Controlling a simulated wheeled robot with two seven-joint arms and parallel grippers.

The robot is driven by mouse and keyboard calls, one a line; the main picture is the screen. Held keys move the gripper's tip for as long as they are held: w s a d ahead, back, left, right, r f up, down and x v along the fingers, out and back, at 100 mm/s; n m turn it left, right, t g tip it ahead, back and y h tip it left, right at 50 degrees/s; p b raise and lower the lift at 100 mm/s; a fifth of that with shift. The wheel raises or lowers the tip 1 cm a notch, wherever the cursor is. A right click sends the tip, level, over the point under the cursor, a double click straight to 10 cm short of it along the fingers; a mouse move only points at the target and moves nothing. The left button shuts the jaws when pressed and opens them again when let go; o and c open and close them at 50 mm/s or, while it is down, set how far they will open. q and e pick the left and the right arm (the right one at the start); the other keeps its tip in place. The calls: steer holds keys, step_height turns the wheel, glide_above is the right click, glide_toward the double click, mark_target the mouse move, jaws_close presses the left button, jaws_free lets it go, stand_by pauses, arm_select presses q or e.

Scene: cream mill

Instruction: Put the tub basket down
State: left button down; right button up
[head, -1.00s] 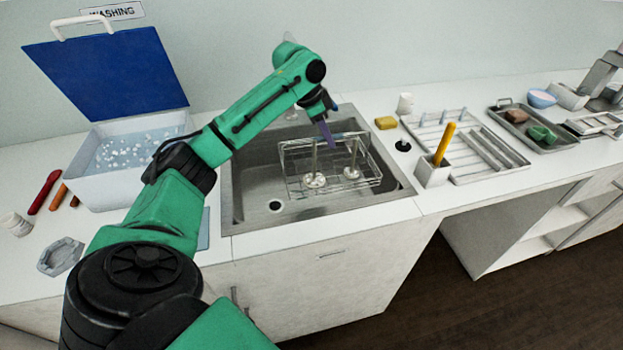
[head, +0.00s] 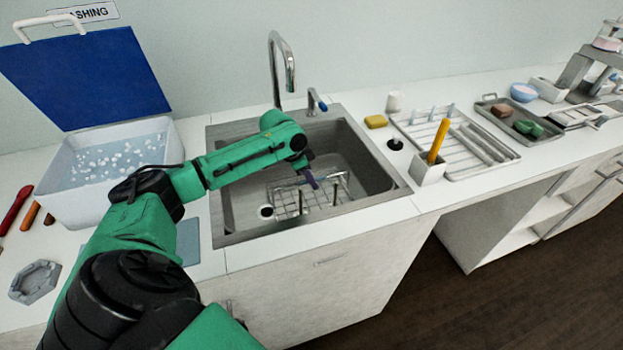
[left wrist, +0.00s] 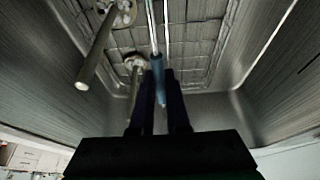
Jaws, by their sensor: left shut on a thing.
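The tub basket (head: 284,207), a wire basket with a blue-gripped handle, is down inside the steel sink (head: 365,150). Two upright metal rods with round bases stand in it. My left gripper (head: 312,181) is over the basket, shut on its handle. In the left wrist view the fingers (left wrist: 163,95) close around the blue grip (left wrist: 158,75), with the basket's wire floor (left wrist: 190,60) beyond. I cannot tell whether the basket touches the sink bottom. My right gripper is not in view.
A tap (head: 276,60) rises behind the sink. A white tub of water (head: 105,195) with a raised blue lid (head: 85,75) stands at left. At right are a yellow block (head: 376,121), a holder with a yellow handle (head: 437,140), and a drying rack (head: 480,150).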

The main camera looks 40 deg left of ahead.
arm_select(q)
steer(key=c, duration=0.9)
jaws_free()
steer(key=shift+r, duration=0.1)
steer(key=v, duration=1.2)
steer(key=shift+b, duration=0.35)
